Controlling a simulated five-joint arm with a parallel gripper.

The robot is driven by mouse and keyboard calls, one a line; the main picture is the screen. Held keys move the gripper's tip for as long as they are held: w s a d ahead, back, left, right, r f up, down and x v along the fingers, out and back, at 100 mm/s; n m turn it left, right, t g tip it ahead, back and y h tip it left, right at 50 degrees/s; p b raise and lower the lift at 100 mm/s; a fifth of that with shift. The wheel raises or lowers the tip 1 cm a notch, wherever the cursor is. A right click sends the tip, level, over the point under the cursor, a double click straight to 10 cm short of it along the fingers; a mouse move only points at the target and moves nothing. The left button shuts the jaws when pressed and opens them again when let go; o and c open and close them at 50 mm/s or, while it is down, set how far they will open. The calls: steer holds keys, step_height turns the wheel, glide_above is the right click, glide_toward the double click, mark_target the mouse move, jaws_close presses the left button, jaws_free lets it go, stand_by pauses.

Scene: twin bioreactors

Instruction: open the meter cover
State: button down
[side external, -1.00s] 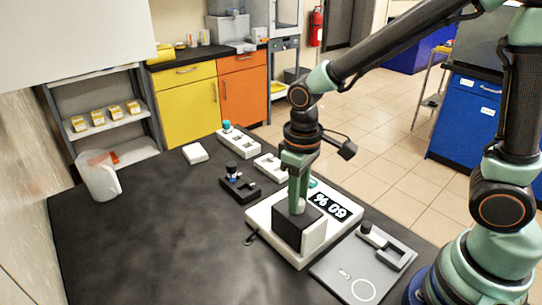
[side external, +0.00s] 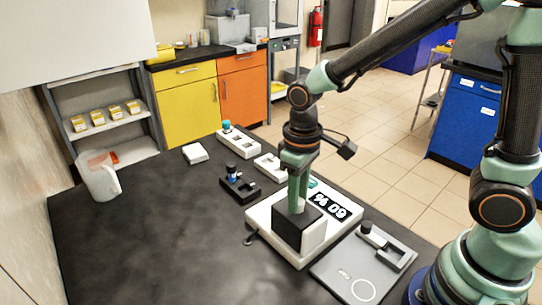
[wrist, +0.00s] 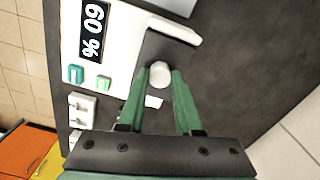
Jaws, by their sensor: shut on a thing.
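The meter (side external: 272,226) is a white box on the dark bench with a black display (side external: 328,206) reading "60 %". It also shows in the wrist view (wrist: 122,55). Its black cover (side external: 290,232) sits over the part of the meter beside the display and looks closed. A round pale knob (wrist: 159,72) stands on the cover. My gripper (side external: 298,208) points down at the cover from above and is shut on the knob, with one green finger on each side in the wrist view (wrist: 160,78). The fingers partly hide the knob in the side view.
A grey plate with a printed ring (side external: 362,289) lies right of the meter. A black holder (side external: 240,186) and white racks (side external: 238,144) stand behind it. A clear jug (side external: 99,177) is at far left. The bench's front left is clear.

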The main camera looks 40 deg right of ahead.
steer(key=w, duration=0.8)
steer(key=shift+w+r, duration=0.15)
steer(key=shift+w, duration=0.1)
steer(key=c, duration=0.6)
jaws_free()
step_height(320, 180, up, 12)
steer(key=shift+s, duration=0.1)
